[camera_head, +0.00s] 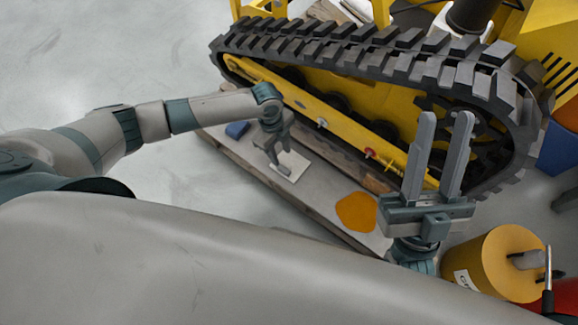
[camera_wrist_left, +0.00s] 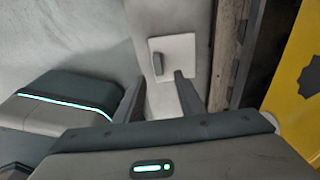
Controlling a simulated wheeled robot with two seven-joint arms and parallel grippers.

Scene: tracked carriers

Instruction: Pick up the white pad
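The white pad (camera_head: 291,167) lies flat on a low grey board (camera_head: 310,190) beside the tracked carrier. In the left wrist view the pad (camera_wrist_left: 182,47) is square, with a small grey upright block or grip (camera_wrist_left: 158,63) on it. My left gripper (camera_head: 277,158) points down over the pad and partly hides it in the head view. Its fingers (camera_wrist_left: 160,90) are apart with nothing between their tips; the grey grip shows just beyond them. I cannot tell the exact height above the pad. My right gripper (camera_head: 444,116) is open and empty, fingers up, at the right.
A black-tracked yellow carrier (camera_head: 345,115) stands right behind the board. A blue block (camera_head: 237,130) and a flat orange piece (camera_head: 357,211) lie on the board. A yellow cylinder (camera_head: 495,260) stands lower right, a blue bin (camera_head: 560,150) far right. Floor at left is clear.

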